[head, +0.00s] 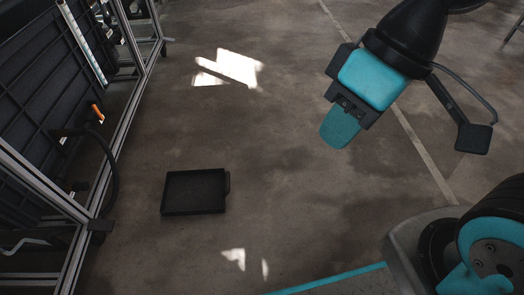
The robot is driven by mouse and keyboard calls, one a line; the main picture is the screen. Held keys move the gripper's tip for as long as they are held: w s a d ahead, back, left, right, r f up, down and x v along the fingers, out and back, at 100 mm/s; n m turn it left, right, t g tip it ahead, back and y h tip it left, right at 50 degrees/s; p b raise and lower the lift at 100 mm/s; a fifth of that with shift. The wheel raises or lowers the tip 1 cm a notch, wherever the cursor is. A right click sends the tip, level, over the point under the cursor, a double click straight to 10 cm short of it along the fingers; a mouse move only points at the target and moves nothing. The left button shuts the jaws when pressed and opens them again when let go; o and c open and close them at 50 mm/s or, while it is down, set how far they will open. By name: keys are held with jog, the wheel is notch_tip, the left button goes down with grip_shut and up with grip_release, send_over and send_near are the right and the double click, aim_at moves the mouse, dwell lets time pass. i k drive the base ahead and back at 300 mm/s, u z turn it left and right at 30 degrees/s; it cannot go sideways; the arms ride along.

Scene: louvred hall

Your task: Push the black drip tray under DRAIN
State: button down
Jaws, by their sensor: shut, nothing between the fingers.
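The black drip tray (194,191) lies flat on the concrete floor, left of the picture's middle. It is shallow and rectangular, with a small handle-like tab on its right side. My gripper (338,132) has teal fingers and is shut and empty. It hangs in the air at the upper right, clear of the tray and well to its right. I cannot read a DRAIN label anywhere. A black hose (112,165) bends down at the frame on the left, but I cannot tell if it is the drain.
A metal-framed rack (135,95) with black panels stands along the left, with an orange-handled part (97,113) on it. Its lower rail runs near the tray's left side. The floor around the tray is otherwise clear. Bright sunlight patches and a pale line mark the floor.

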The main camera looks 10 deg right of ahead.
aim_at(200, 192)
jog(key=z, duration=0.2)
jog(key=i, duration=0.85)
jog(key=u, duration=0.1)
